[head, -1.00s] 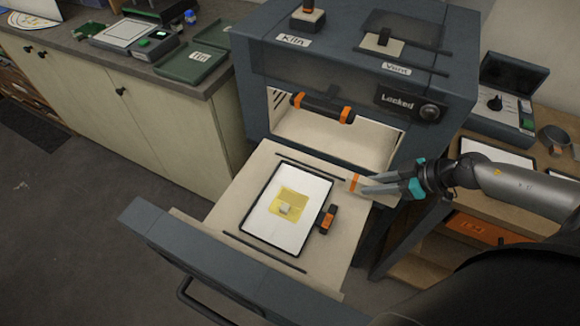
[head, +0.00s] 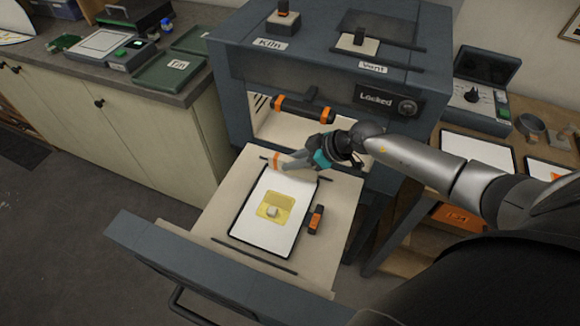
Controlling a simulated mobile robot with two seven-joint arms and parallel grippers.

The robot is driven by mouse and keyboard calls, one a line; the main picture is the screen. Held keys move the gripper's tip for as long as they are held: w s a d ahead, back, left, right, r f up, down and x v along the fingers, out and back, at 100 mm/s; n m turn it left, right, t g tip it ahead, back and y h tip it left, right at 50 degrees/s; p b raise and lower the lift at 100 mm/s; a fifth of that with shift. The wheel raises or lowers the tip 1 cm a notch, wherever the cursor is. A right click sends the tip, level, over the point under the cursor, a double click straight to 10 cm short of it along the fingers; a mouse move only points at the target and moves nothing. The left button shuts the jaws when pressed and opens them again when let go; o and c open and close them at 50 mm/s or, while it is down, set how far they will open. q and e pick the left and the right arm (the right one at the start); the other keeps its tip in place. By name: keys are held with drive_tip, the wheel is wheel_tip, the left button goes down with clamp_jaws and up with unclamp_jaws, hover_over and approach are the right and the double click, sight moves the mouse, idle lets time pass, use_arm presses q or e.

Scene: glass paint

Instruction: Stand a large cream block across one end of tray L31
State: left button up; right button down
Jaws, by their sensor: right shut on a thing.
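A white tray (head: 250,225) with a dark rim lies on the pulled-out kiln shelf; I can read no label on it. On it lies a yellow glass sheet (head: 285,201) with a small pale cube (head: 272,212) on top. My right gripper (head: 286,163) is at the tray's far end, by the kiln mouth. The gripper partly hides the block, and I cannot tell whether the block touches the tray. My left gripper is not in view.
A black-and-orange piece (head: 315,220) sits beside the tray's right edge. The blue-grey kiln (head: 230,85) stands behind, its shelf (head: 340,205) pulled out. The drawer front (head: 190,262) borders the near side. A side bench (head: 430,180) stands at right.

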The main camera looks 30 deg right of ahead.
drive_tip(key=shift+w+a, duration=0.35)
drive_tip(key=shift+w, duration=0.05)
wheel_tip(320, 180, down, 4)
drive_tip(key=shift+r+b, duration=0.15)
drive_tip(key=shift+b, duration=0.8)
drive_tip(key=c, duration=0.7)
unclamp_jaws()
drive_tip(key=shift+r, duration=0.1)
drive_tip(key=p+v, duration=0.3)
drive_tip(key=v, duration=0.9)
drive_tip(key=shift+s+p, duration=0.1)
drive_tip(key=shift+p, duration=0.2)
